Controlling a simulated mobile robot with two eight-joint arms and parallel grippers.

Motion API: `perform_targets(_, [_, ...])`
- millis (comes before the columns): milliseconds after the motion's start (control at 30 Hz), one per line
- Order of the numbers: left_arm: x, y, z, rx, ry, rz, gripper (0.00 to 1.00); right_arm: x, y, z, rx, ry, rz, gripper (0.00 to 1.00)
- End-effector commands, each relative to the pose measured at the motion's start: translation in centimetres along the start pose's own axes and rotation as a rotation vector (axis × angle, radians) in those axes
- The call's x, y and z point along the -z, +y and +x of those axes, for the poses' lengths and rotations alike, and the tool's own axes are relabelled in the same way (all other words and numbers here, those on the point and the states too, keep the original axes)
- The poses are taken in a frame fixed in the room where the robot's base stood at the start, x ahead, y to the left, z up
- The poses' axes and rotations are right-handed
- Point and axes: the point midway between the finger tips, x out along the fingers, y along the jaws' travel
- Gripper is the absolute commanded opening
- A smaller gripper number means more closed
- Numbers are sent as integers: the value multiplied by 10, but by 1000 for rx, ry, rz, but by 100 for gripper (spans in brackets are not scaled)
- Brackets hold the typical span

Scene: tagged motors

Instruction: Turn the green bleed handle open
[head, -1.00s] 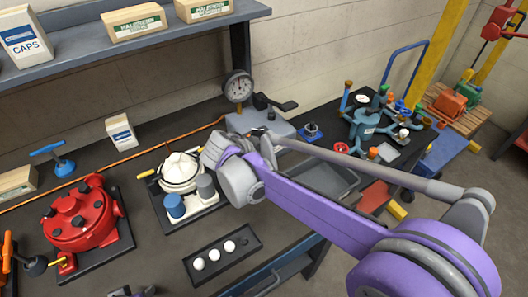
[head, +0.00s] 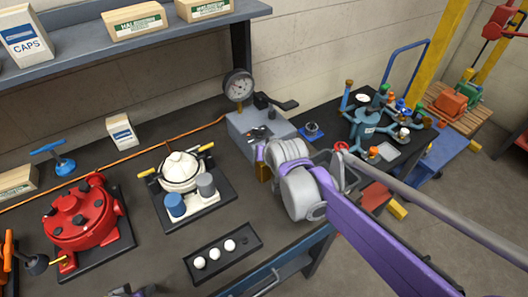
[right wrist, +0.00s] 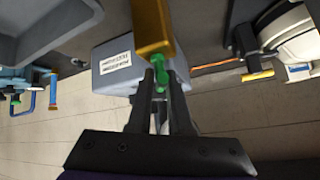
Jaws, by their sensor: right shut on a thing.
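The green bleed handle (right wrist: 160,80) shows in the right wrist view as a small green stem between my two dark fingers, beside a brass block (right wrist: 152,30). My right gripper (right wrist: 162,88) is shut on it. In the head view the handle is hidden behind my right wrist, and the brass block (head: 263,172) shows at the front of the grey pump box (head: 240,124). The box also shows in the right wrist view (right wrist: 108,75). A dial gauge (head: 238,86) stands on the box. Part of my left gripper (head: 128,291) shows at the bottom edge; its fingers are unclear.
A black lever (head: 275,103) sits on the box. Left of it are a white motor (head: 180,168) on a tray, a red motor (head: 80,215) and a tray of white balls (head: 222,254). A grey bin and a blue cart (head: 450,148) are to the right.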

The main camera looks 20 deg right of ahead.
Motion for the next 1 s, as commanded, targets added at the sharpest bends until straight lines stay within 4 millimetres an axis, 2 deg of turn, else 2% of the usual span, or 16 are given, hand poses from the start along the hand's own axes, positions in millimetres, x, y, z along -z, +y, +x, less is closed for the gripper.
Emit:
perform_targets(500, [4,0,-4,0,4,0,50,0,0,0,250,-73,-249,0])
perform_targets(1000, [6,0,-5,0,5,0,50,-2,-2,0,323,-97,-323,0])
